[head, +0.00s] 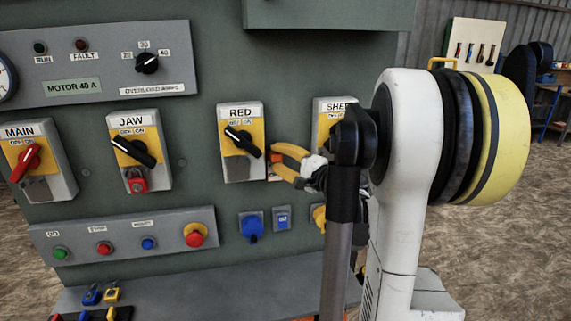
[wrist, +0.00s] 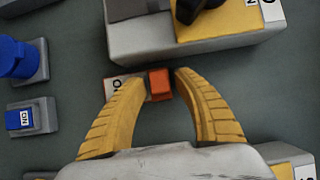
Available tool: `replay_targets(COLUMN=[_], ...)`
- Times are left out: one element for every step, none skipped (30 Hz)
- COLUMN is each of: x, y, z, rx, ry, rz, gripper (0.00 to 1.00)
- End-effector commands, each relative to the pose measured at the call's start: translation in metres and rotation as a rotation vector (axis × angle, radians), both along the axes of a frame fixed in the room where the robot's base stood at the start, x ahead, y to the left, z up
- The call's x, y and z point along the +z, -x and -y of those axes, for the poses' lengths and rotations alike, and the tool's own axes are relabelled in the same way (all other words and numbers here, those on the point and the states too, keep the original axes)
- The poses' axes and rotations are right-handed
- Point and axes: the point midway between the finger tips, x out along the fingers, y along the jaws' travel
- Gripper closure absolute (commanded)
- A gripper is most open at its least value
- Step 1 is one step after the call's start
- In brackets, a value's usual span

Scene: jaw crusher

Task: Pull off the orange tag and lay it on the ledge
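The orange tag (wrist: 160,84) is a small block by the panel face, between the tips of my gripper (wrist: 161,80) in the wrist view. The yellow fingers are spread, one on each side of it. The left fingertip looks very close to the tag; I cannot tell if it touches. In the head view, my gripper (head: 273,160) is just right of the RED switch box, and a little of the orange tag (head: 276,155) shows between the fingers. The grey ledge (head: 210,280) runs along the panel's foot, below the buttons.
Switch boxes MAIN (head: 38,160), JAW (head: 138,150) and RED (head: 241,140) stick out of the panel. A red padlock (head: 135,181) hangs on JAW. Blue and yellow padlocks (head: 92,296) lie at the ledge's left; its middle is clear. My arm hides part of the right side.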

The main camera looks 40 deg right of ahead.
Motion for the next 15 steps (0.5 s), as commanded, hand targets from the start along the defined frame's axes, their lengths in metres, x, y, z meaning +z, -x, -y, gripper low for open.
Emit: replay_targets(x=[0.0000,0.0001,0.0002,0.0003,0.0003,0.0003,0.0003,0.0003,0.0003,0.0003,0.0003,0.0003,0.0003,0.0003,0.0004], y=[-0.0010,-0.0013,-0.0013,-0.0012,-0.0012,-0.0011,-0.0011,-0.0010,-0.0010,-0.0010,-0.0009,-0.0009,-0.0009,-0.0009,-0.0009], z=[0.0000,0.0001,0.0002,0.0002,0.0002,0.0002,0.0002,0.0001,0.0001,0.0001,0.0001,0.0001,0.0001,0.0001,0.0001], rx=[0.000,0.000,-0.001,-0.001,-0.001,-0.001,-0.001,-0.001,-0.001,-0.001,-0.001,-0.001,0.000,-0.001,-0.001], ry=[0.000,0.000,0.000,0.000,0.000,0.000,0.000,0.000,0.000,0.000,0.000,0.000,0.000,0.000,0.000], rz=[0.000,0.000,0.000,0.000,0.000,0.000,0.000,0.000,0.000,0.000,0.000,0.000,0.000,0.000,0.000], gripper=[0.64,0.64,0.64,0.64,0.64,0.64,0.64,0.65,0.77,0.87,0.96,1.00,1.00,1.00,1.00])
